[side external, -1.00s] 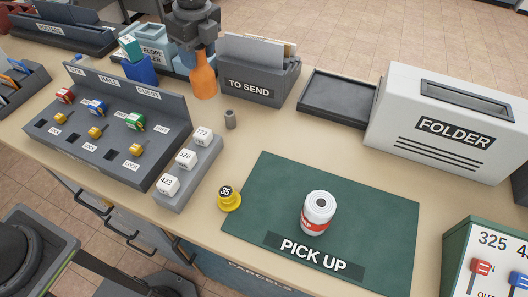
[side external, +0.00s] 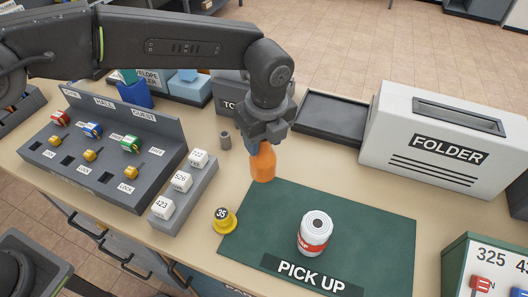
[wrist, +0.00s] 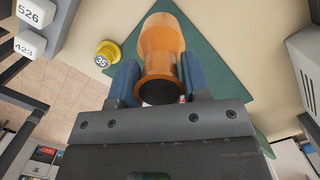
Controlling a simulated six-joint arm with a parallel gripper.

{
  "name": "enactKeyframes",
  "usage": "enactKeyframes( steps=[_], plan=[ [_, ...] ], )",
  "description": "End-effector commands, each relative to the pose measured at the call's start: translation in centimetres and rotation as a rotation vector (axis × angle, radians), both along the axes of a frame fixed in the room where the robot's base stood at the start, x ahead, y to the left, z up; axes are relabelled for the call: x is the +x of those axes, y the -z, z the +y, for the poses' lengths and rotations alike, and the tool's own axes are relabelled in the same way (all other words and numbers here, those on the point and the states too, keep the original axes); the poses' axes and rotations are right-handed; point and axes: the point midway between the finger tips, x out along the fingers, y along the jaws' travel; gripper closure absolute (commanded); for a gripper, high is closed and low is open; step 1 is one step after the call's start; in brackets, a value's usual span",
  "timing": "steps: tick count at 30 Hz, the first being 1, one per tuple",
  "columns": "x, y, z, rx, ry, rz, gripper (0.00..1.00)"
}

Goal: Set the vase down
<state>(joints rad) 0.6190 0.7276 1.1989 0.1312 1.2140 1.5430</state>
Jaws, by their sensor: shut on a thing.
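The orange vase (side external: 263,163) is upright in my gripper (side external: 265,136), near the back left corner of the green PICK UP mat (side external: 290,200). In the wrist view the vase (wrist: 164,40) sits between my gripper's two blue finger pads (wrist: 158,82), held at its neck with the dark mouth facing the camera. I cannot tell whether its base touches the surface. A white and red can (side external: 314,233) stands on the mat, to the right of and nearer than the vase.
A yellow weight marked 35 (side external: 224,220) stands at the mat's left edge. Numbered white blocks (side external: 180,181) sit on a grey rack. The FOLDER machine (side external: 440,140) is at right. The mat's right part is clear.

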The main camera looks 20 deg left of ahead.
Motion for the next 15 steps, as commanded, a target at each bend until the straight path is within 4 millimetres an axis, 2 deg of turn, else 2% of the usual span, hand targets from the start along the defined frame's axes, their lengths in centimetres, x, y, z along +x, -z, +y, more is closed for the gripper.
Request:
enactKeyframes(
  steps=[5,12,15],
  plan=[
    [-0.1,0.9,-0.3,0.001,-0.001,0.001,1.0],
    [0.0,4.0,-0.3,0.0,-0.001,0.0,1.0],
    [0.0,4.2,-0.3,-0.001,-0.001,-0.002,1.0]
  ],
)
